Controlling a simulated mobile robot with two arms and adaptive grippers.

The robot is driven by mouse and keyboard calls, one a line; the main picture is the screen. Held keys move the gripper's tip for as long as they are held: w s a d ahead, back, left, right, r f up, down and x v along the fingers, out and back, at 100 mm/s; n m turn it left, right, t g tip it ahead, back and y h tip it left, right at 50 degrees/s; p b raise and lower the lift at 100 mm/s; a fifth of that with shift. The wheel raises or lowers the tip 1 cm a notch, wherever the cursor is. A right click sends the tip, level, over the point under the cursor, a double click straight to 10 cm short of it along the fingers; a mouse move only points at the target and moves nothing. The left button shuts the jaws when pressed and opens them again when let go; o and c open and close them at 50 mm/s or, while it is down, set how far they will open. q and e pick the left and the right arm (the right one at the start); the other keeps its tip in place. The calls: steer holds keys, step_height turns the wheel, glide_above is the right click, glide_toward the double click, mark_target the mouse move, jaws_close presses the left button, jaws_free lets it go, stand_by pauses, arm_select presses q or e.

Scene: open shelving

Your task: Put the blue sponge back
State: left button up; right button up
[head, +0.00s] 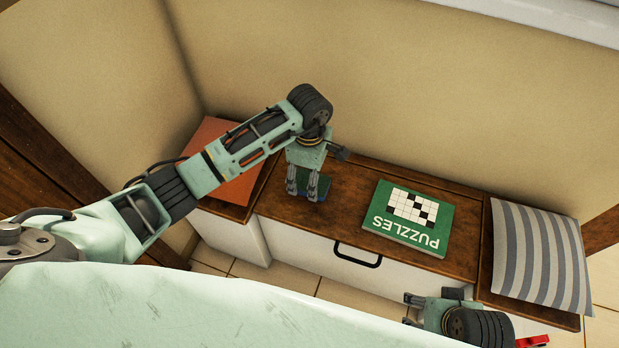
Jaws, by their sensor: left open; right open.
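The sponge (326,183) lies on the wooden bench top (345,180). It shows a dark green upper face and a blue edge, and my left gripper hides part of it. My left gripper (305,191) points down at the sponge with its fingers apart; I cannot tell whether they touch it. My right gripper (409,311) is open and empty, low in the picture in front of the bench, away from the sponge.
A green puzzles book (410,215) lies on the bench right of the sponge. A striped cushion (540,258) is at the right end, an orange-red panel (222,180) at the left. A drawer handle (357,256) sticks out in front. The wall stands close behind.

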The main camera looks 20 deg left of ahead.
arm_select(q)
step_height(320, 180, up, 10)
steer(key=p, duration=0.1)
steer(key=shift+f, duration=0.25)
arm_select(e)
steer(key=x, duration=0.2)
steer(key=s+x, duration=0.1)
steer(key=x, duration=0.2)
steer(key=shift+s+f, duration=0.1)
steer(key=shift+f, duration=0.3)
